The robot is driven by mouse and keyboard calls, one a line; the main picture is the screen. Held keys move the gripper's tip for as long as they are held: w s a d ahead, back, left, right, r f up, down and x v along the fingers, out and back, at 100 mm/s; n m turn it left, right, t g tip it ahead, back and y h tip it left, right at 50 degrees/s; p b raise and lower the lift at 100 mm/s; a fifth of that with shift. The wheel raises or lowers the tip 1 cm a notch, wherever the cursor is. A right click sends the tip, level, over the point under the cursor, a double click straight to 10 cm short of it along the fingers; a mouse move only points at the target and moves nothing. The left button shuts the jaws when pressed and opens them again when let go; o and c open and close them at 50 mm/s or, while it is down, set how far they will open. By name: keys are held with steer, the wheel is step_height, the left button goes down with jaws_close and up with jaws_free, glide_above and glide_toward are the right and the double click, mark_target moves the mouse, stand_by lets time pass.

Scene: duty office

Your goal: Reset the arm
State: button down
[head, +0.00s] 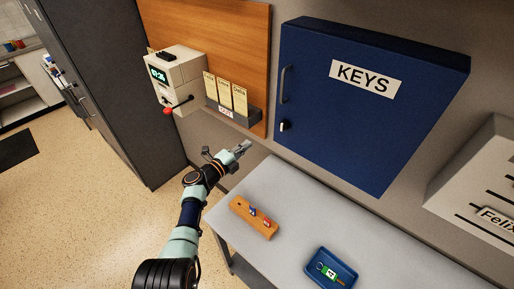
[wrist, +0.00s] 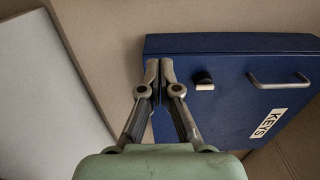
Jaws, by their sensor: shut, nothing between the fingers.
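My gripper (head: 243,148) is shut and empty. It is held in the air near the wall, left of and below the blue key cabinet (head: 360,95), over the left back end of the grey table. In the wrist view my gripper (wrist: 159,68) has its fingertips together, with the blue key cabinet (wrist: 225,100) behind and to the right of them. The cabinet door is closed, with a handle (head: 286,84) and a small dark knob (head: 284,125) on its left side.
The grey table (head: 340,222) carries a wooden block (head: 246,212) with small coloured items and a blue tray (head: 345,264) holding a green-tagged item. A time clock (head: 178,75) and a card rack (head: 236,113) are on the wooden wall panel. Open floor lies at left.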

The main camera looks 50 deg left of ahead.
steer(key=a+b, duration=0.1)
steer(key=s+a+b, duration=0.1)
steer(key=a, duration=0.1)
steer(key=s+a+b, duration=0.1)
steer(key=a+b, duration=0.1)
steer(key=shift+a+f, duration=0.1)
steer(key=shift+a, duration=0.15)
